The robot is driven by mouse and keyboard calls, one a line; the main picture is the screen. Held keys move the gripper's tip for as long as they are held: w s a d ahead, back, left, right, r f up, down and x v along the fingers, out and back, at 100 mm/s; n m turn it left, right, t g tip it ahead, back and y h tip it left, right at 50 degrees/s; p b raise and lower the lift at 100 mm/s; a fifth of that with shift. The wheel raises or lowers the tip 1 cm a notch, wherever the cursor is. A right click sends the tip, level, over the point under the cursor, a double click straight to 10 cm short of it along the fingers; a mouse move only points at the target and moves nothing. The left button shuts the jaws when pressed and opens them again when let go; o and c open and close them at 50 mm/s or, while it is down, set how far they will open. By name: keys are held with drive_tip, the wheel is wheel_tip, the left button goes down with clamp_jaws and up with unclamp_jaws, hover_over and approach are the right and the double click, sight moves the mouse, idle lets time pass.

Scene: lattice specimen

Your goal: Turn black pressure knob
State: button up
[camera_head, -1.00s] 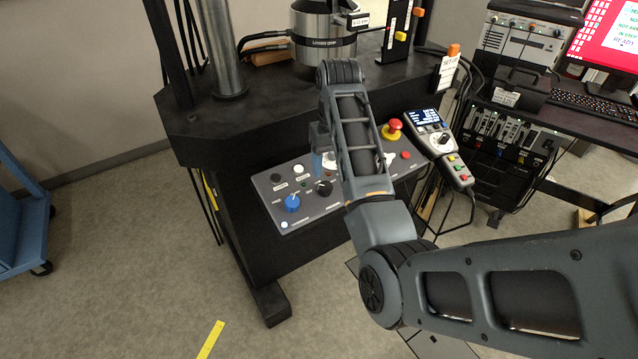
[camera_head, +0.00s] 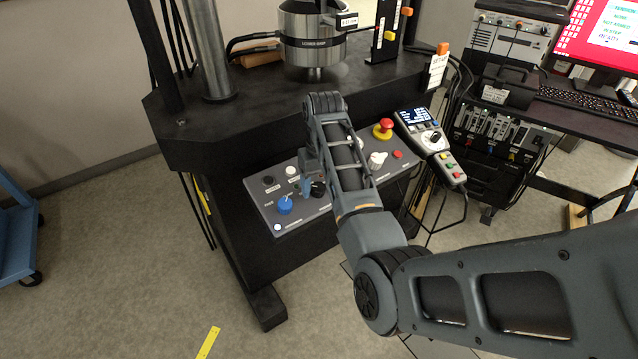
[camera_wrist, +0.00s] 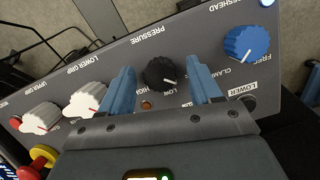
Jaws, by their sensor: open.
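The black pressure knob (camera_wrist: 160,73) sits on the grey control panel below the label PRESSURE, with a white pointer line. In the head view the knob (camera_head: 317,189) is partly covered by my arm. My gripper (camera_wrist: 161,84) is open. In the wrist view its two blue fingers stand on either side of the knob, with gaps at both sides. In the head view the gripper (camera_head: 304,182) is over the panel, mostly hidden behind my arm. I cannot tell whether the fingertips reach down to the knob's height.
On the panel (camera_head: 257,189) are a blue knob (camera_wrist: 246,43), two white knobs (camera_wrist: 85,98) and a red emergency button (camera_head: 384,127). A pendant (camera_head: 433,140) hangs to the right. The black machine table (camera_head: 190,140) overhangs behind.

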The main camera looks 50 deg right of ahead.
drive_tip(key=shift+c, duration=0.2)
drive_tip(key=c, duration=1)
